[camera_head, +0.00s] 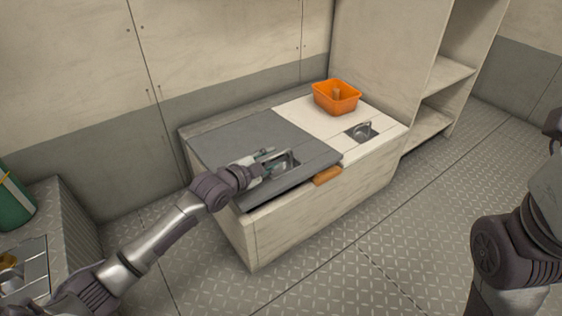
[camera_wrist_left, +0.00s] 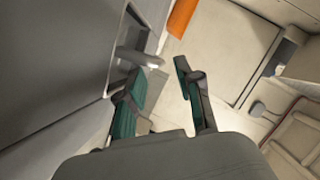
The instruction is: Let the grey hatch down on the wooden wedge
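The grey hatch (camera_head: 245,138) covers the left part of the pale locker. Its front edge looks slightly raised, with a dark gap under it. The wooden wedge (camera_head: 327,175) sticks out at the hatch's front right corner; it also shows in the left wrist view (camera_wrist_left: 182,16). I cannot tell whether the hatch touches it. My left gripper (camera_head: 270,159) is at the hatch's metal handle (camera_head: 291,163). In the left wrist view its green-padded fingers (camera_wrist_left: 160,82) are apart, with the handle (camera_wrist_left: 138,57) just beyond the left finger.
A white hatch (camera_head: 305,110) with a metal ring handle (camera_head: 362,130) lies closed on the right part of the locker. An orange bin (camera_head: 337,97) stands on it. Shelves (camera_head: 440,85) stand to the right. A green container (camera_head: 14,203) is at far left. The floor in front is clear.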

